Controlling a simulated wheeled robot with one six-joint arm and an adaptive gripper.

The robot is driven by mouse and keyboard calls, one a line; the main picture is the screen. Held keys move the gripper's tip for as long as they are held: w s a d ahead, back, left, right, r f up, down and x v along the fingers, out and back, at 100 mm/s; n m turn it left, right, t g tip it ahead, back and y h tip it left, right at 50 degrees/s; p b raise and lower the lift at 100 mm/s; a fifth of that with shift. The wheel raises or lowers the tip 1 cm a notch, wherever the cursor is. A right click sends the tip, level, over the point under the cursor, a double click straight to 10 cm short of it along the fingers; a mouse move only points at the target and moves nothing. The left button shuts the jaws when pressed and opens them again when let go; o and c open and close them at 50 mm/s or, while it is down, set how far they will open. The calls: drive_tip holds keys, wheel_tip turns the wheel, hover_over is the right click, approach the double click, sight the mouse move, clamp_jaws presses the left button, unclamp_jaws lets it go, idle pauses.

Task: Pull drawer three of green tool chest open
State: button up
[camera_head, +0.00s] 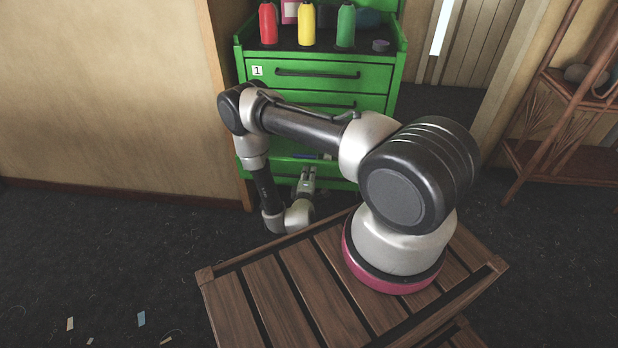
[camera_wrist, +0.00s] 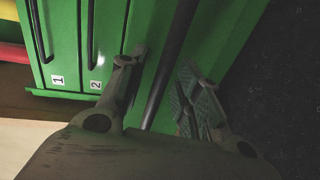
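The green tool chest (camera_head: 381,84) stands upright behind my arm in the head view. Its top drawer (camera_head: 325,86), labelled 1, is shut. The second drawer (camera_wrist: 100,35), labelled 2 in the wrist view, also looks shut. A lower green drawer front (camera_wrist: 205,50), beyond drawer two, is drawer three by order; its label is hidden. In the head view a lower drawer (camera_head: 338,172) stands out, with items showing inside. My gripper (camera_wrist: 165,75) is open, with its fingers on either side of the long black handle (camera_wrist: 172,58). Contact cannot be told. My gripper also shows in the head view (camera_head: 308,170).
Red (camera_head: 268,24), yellow (camera_head: 307,25) and green bottles (camera_head: 346,26) stand on the chest top. My arm hides part of the chest. A wooden slatted surface (camera_head: 285,290) lies in front. A wooden rack (camera_head: 555,120) stands at right. Dark floor (camera_head: 120,255) is mostly clear at left.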

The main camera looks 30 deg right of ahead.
drive_tip(key=v, duration=1.2)
idle(0.3)
